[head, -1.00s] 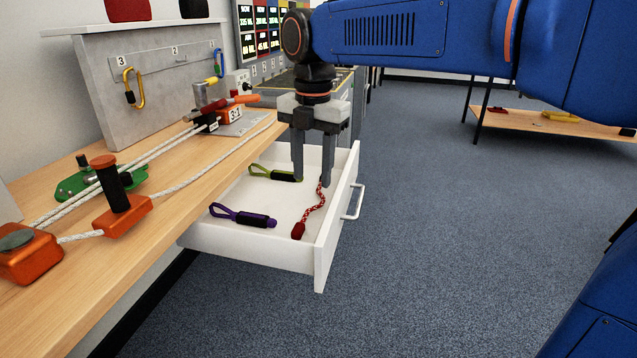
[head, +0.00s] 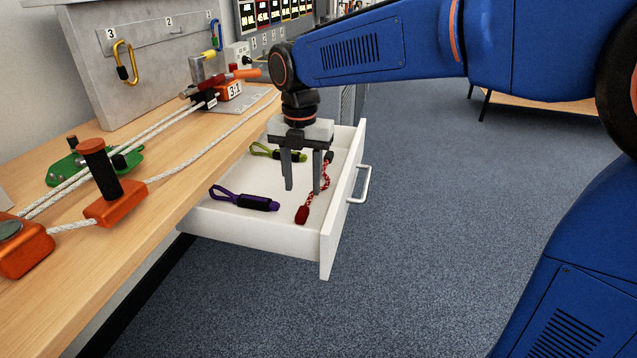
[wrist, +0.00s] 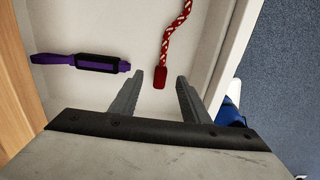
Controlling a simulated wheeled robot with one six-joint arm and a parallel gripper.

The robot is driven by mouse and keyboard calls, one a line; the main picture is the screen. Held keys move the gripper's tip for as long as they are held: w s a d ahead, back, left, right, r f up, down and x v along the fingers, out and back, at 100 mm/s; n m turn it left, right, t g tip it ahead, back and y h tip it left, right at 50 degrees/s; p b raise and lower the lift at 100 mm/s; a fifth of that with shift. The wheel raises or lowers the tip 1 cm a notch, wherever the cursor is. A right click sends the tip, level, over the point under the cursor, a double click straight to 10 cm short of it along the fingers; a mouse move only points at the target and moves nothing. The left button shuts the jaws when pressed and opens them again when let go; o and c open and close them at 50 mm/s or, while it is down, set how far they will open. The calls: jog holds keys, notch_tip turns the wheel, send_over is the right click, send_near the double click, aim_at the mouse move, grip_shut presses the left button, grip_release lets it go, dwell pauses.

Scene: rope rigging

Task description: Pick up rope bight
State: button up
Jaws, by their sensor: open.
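My gripper (head: 303,188) is open and empty, pointing down over the pulled-out white drawer (head: 265,232). A red-and-white braided rope piece (head: 325,178) with a red end lies in the drawer, near its front panel. In the wrist view the red end of this rope (wrist: 160,77) shows between the open fingertips (wrist: 171,80), with the fingers apart from it. A white rope (head: 195,155) runs along the bench; its strands pass by the orange and green fittings. I cannot tell which rope the bight is on.
A purple loop with a black sleeve (head: 243,200) and a green loop (head: 265,151) also lie in the drawer. The wooden bench (head: 150,215) stands left, with an orange block and black post (head: 117,203). Blue carpet (head: 420,220) is clear to the right.

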aim_at(305, 204)
jog(key=shift+w+d+f, duration=0.1)
jog(key=shift+f, duration=1.5)
jog(key=shift+w+d+f, duration=0.1)
jog(key=shift+f, duration=1.45)
jog(key=c, duration=0.9)
